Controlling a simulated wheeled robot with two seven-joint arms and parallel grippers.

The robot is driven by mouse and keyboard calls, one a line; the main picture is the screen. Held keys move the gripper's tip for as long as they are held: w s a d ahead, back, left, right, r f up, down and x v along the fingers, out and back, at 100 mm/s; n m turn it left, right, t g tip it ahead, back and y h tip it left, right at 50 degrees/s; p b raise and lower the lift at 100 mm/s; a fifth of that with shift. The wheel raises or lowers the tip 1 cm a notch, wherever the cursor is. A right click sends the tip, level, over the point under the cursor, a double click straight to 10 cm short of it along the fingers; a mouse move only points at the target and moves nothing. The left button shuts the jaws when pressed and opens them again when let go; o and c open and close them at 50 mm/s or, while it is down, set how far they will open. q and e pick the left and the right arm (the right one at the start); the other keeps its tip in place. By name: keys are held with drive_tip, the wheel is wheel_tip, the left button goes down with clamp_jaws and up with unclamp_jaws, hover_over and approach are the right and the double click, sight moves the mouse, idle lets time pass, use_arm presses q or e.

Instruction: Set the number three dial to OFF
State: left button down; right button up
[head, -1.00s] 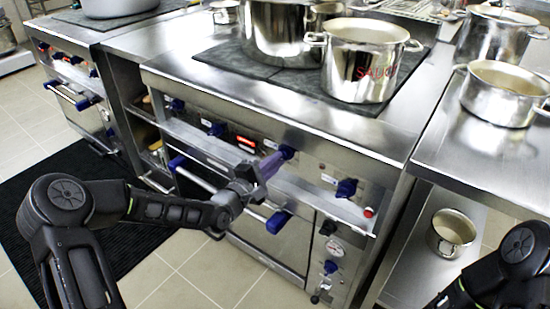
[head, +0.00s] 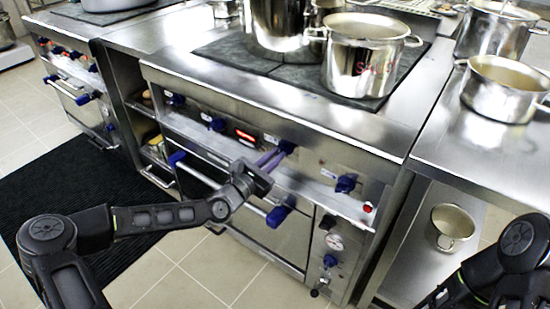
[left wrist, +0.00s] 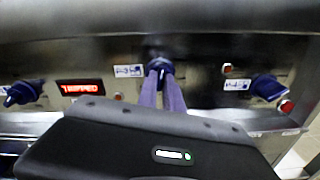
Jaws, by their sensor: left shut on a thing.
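The number three dial (head: 287,146) is a blue knob, third from the left on the steel range's front panel. It also shows in the left wrist view (left wrist: 160,67), beside a small white label. My left gripper (head: 279,152) reaches it from the front with purple fingers. In the left wrist view its fingertips (left wrist: 161,75) are shut on the dial, one on each side, and partly cover it. The dial's exact pointing and the label's print are too small to read surely. My right gripper is out of view.
A red display (left wrist: 80,87) reading TRIPPED sits left of the dial. Another blue dial (head: 345,184) and a red button (head: 368,207) are to the right. Blue-ended oven handles (head: 278,216) stick out below. A marked stockpot (head: 362,65) stands on the range top.

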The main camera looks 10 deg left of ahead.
use_arm(q)
drive_tip(key=shift+f+n+b, duration=0.1)
drive_tip(key=shift+n+b, duration=0.25)
drive_tip(key=shift+n, duration=1.15)
drive_tip(key=c, duration=1.5)
unclamp_jaws()
drive_tip(key=v, duration=0.7)
drive_tip(key=shift+s, duration=0.4)
drive_tip(key=shift+a, duration=0.1)
